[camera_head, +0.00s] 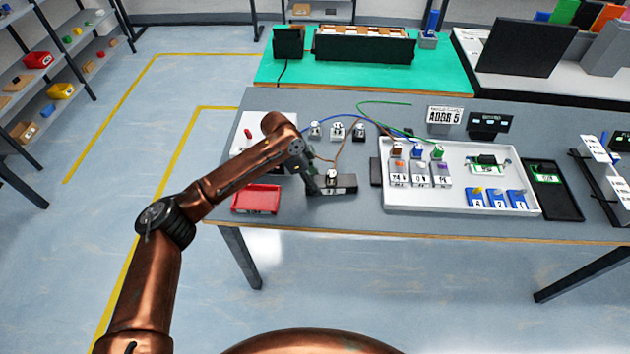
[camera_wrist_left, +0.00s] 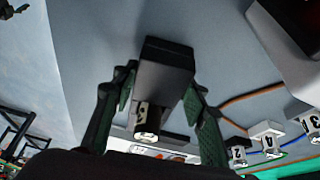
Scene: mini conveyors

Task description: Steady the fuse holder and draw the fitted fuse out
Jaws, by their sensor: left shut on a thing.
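The fuse holder (camera_head: 346,184) is a dark block on the grey table, just right of the red tray. A short cylinder with a white marked face, apparently the fitted fuse (camera_head: 331,178), stands at its left part. In the left wrist view the dark holder (camera_wrist_left: 168,62) lies between the fingers, with the pale-ended fuse (camera_wrist_left: 148,120) sticking out toward the camera. My left gripper (camera_head: 318,184) reaches down at the holder and is shut on it, one finger on each side; exact finger contact is partly hidden. My right gripper is not in view.
A red tray (camera_head: 257,210) lies left of the holder. A white tray (camera_head: 460,208) with labelled modules stands to the right, with a small dark block (camera_head: 375,171) beside it. Several white-topped parts (camera_head: 337,131) and loose wires lie behind. The table's front edge is close.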

